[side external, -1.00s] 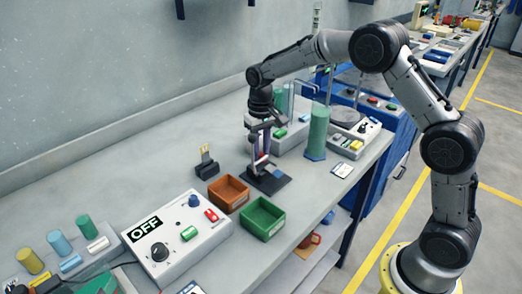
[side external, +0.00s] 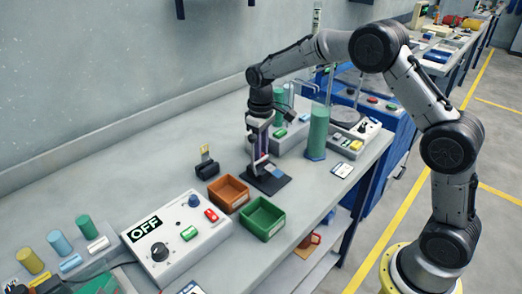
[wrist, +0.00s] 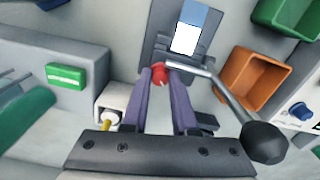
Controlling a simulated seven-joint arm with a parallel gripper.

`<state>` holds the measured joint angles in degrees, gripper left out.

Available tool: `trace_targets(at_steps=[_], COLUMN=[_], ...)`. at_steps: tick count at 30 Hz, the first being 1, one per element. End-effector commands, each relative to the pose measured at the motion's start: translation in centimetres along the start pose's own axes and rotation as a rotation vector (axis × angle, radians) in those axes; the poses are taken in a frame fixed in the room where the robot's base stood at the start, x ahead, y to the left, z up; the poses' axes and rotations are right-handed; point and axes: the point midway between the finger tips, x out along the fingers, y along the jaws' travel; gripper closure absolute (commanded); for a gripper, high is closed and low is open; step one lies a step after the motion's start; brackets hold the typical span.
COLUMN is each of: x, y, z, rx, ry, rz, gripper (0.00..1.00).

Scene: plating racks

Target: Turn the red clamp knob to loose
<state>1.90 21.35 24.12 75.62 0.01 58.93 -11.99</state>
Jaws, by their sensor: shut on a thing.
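The red clamp knob (wrist: 160,73) sits at the near edge of a dark stand (wrist: 152,45). A blue and white piece (wrist: 188,32) lies on that stand. My gripper (wrist: 159,76) points down at the knob in the wrist view, with its two purple fingers shut on it, one on each side. The fingers hide part of the knob, and I see no mark showing its setting. In the side view my gripper (side external: 258,168) is low over the dark base plate (side external: 277,182), and the knob is mostly hidden.
A metal lever with a black ball (wrist: 264,142) reaches close beside my fingers. An orange bin (side external: 230,193) and a green bin (side external: 262,218) stand nearby. A control box reading OFF (side external: 178,238) is at the front; a green cylinder (side external: 317,130) stands behind.

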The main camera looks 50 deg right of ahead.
Motion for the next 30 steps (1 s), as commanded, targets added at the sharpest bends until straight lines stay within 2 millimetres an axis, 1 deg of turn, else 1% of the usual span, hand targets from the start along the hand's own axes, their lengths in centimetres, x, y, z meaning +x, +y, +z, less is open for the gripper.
trace_targets(at_steps=[9,22,23,24,27,30], x=[-0.13,-0.15,-0.15,-0.15,-0.12,-0.08], y=[-0.01,-0.01,0.0,0.0,-0.01,-0.01], z=[-0.04,-0.05,-0.06,-0.06,-0.04,-0.03], rx=[-0.093,-0.102,-0.102,-0.102,-0.101,-0.101], ry=[0.002,0.003,0.003,0.003,0.002,0.001], rz=[0.0,0.001,0.001,0.001,0.001,0.001], gripper=[1.0,1.0,0.68,0.61,0.44,0.44])
